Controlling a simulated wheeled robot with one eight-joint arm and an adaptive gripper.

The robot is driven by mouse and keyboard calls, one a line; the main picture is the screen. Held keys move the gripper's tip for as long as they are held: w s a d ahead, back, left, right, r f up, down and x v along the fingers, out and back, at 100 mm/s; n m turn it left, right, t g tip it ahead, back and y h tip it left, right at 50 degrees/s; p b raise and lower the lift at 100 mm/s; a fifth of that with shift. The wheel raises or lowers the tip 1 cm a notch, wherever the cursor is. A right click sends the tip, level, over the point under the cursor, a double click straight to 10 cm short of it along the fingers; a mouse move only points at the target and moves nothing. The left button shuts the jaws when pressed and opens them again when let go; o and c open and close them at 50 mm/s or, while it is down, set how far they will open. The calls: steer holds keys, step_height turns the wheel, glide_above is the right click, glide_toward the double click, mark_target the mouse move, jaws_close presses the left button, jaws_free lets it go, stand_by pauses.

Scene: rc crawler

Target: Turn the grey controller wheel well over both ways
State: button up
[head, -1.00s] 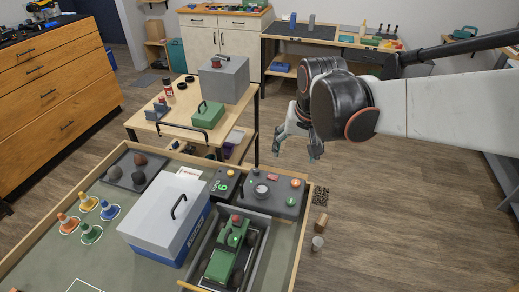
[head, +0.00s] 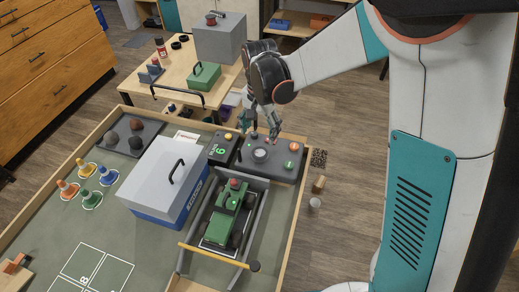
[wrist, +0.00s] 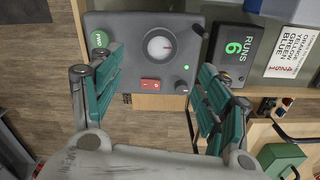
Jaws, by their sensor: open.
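The grey controller wheel (head: 260,155) is a round knob on top of the dark controller box (head: 285,172). My gripper (head: 260,127) is open and empty, above the back part of the box. In the wrist view my gripper's fingers (wrist: 162,62) stand apart on the left and right, with the wheel between and slightly beyond them. The fingers appear clear of the wheel.
A red switch (wrist: 150,85), a green button (wrist: 100,39) and small lights share the box top. The display box reading 6 (head: 221,149) stands to its left. The green crawler (head: 222,217) sits in a grey-walled bay in front. A small table (head: 140,88) stands behind.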

mark_target(260, 152)
step_height(260, 152, down, 10)
steer(key=b, duration=0.3)
steer(key=c, duration=1.1)
